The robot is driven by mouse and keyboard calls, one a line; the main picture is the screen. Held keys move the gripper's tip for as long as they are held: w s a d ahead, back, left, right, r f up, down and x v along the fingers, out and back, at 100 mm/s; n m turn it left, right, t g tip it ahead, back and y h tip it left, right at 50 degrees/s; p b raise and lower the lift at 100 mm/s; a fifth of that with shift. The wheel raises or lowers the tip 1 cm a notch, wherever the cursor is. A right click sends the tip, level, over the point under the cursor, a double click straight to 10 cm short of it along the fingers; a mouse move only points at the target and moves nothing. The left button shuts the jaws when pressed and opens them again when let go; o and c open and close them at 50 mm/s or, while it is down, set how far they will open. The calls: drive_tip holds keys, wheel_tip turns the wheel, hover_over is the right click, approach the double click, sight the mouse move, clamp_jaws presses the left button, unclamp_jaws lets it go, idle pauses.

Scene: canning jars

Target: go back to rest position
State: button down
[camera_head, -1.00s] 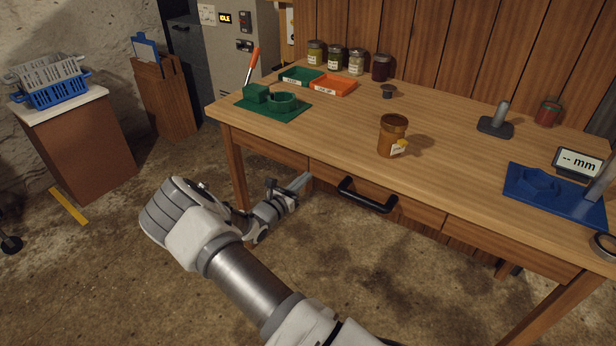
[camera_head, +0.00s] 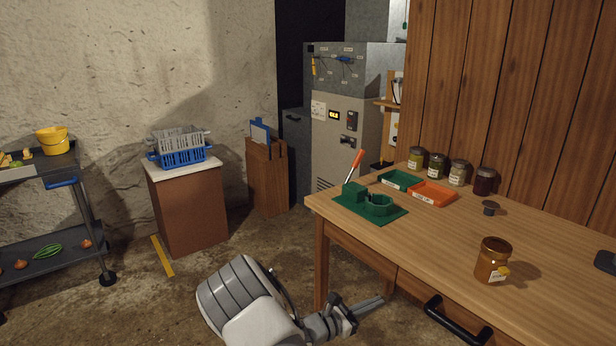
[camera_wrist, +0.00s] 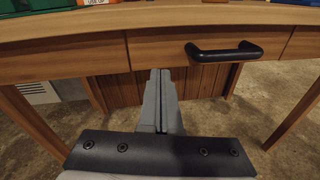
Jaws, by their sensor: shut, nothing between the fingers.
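My gripper (camera_head: 368,305) is in front of the wooden workbench (camera_head: 412,238), at its left part and below the level of its top. The two grey fingers lie together, shut and empty. In the wrist view, my gripper (camera_wrist: 160,76) points at the bench's drawer front, with the black drawer handle (camera_wrist: 224,52) to the right of the fingertips. No object is held. My arm shows at the bottom of the head view.
An amber jar (camera_head: 493,262) stands on the bench. Behind it are several lidded jars (camera_head: 437,166), a green tray (camera_head: 399,180) and an orange tray (camera_head: 433,193). A brown cabinet with baskets (camera_head: 188,210) and a cart (camera_head: 50,252) stand left.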

drive_tip(key=s+d+r+m+g+y, duration=0.4)
drive_tip(key=s+r+m+g+y, duration=0.35)
drive_tip(key=s+r+m, duration=0.6)
drive_tip(key=s+a+r+m+t+y, duration=0.3)
drive_tip(key=s+a+r+m+y, duration=0.1)
drive_tip(key=s+r, duration=0.4)
drive_tip(key=s+a+r+m+t+y, duration=0.2)
drive_tip(key=s+a+r+m+y, duration=0.25)
drive_tip(key=s, duration=0.55)
wheel_tip(320, 180, up, 18)
drive_tip(key=p, duration=1.7)
drive_tip(key=shift+f+h, duration=0.15)
drive_tip(key=shift+h, duration=0.25)
